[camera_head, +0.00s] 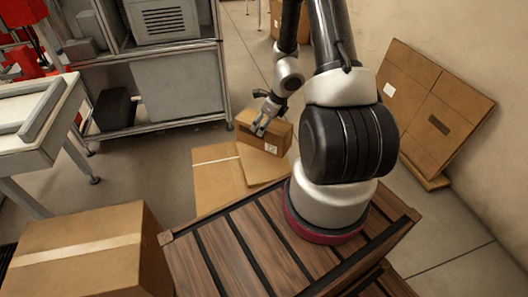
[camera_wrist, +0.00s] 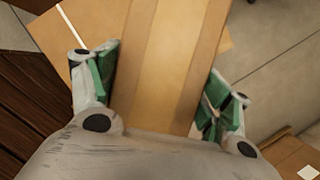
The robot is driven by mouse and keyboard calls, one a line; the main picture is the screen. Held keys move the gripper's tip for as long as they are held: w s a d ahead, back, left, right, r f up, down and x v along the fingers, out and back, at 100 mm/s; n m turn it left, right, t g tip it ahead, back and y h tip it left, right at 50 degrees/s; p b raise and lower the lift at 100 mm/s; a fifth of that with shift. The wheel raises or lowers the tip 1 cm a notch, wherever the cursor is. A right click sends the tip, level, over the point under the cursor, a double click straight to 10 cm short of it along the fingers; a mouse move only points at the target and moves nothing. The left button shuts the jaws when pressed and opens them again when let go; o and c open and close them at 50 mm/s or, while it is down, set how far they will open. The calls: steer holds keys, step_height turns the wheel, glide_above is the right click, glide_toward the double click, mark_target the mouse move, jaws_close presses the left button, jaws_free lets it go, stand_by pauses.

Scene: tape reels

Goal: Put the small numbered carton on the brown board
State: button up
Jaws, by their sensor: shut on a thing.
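A small brown carton (camera_head: 281,131) with a small white label is in the middle of the head view, beyond my base. Any number on it is too small to read. My gripper (camera_head: 262,126) is shut on it from above. In the wrist view the carton (camera_wrist: 165,45), with a lighter tape strip, lies between the green pads of my gripper (camera_wrist: 160,75). Flat brown board (camera_head: 216,180) lies on the floor in overlapping sheets, just in front of and partly under the carton in the picture. I cannot tell whether the carton touches it.
A large taped carton (camera_head: 80,250) stands at the lower left. Flattened cardboard (camera_head: 435,105) leans on the right wall. A metal rack (camera_head: 178,85) stands behind to the left, beside a white table (camera_head: 30,125). Grey floor (camera_head: 150,170) is clear left of the board.

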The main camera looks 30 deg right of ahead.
step_height(320, 180, down, 9)
steer(key=shift+r, duration=0.15)
stand_by(0.4)
steer(key=o, duration=1.9)
